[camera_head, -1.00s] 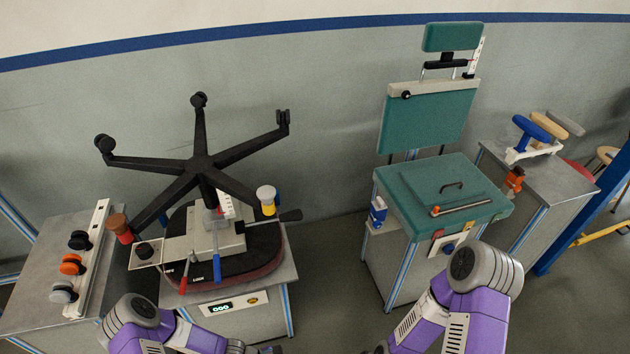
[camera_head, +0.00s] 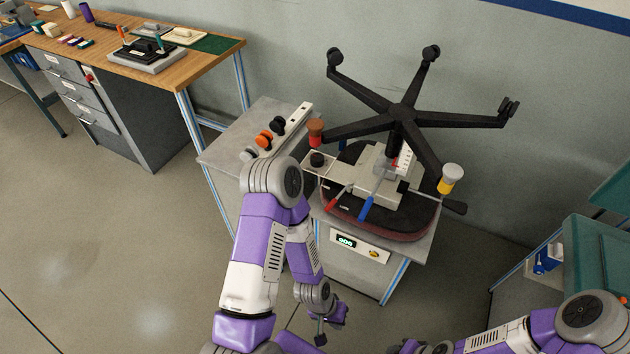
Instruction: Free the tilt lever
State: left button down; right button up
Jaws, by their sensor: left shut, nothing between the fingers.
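An upside-down chair base (camera_head: 402,117) with star legs and casters stands over a dark seat cushion (camera_head: 410,222) on a grey bench. Under its column is a pale mechanism box (camera_head: 368,178). A red lever (camera_head: 338,197), a blue lever (camera_head: 372,196) and a black paddle lever (camera_head: 440,202) stick out from it. I cannot tell by its label which is the tilt lever. My left gripper (camera_head: 321,337) is low in front of the bench, shut and empty, apart from the levers. My right arm enters at the bottom right; its fingers are not visible.
A side table (camera_head: 225,150) holds black, orange and grey knobs on a rail. A wooden workbench (camera_head: 185,68) stands at the back left. The teal test stand (camera_head: 600,265) is at the right. Open floor lies at the left.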

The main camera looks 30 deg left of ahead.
aim_at(338, 196)
jog(key=u, duration=0.85)
jog(key=k, duration=0.6)
jog(key=z, duration=0.75)
jog(key=i, duration=1.15)
jog(key=u, duration=0.65)
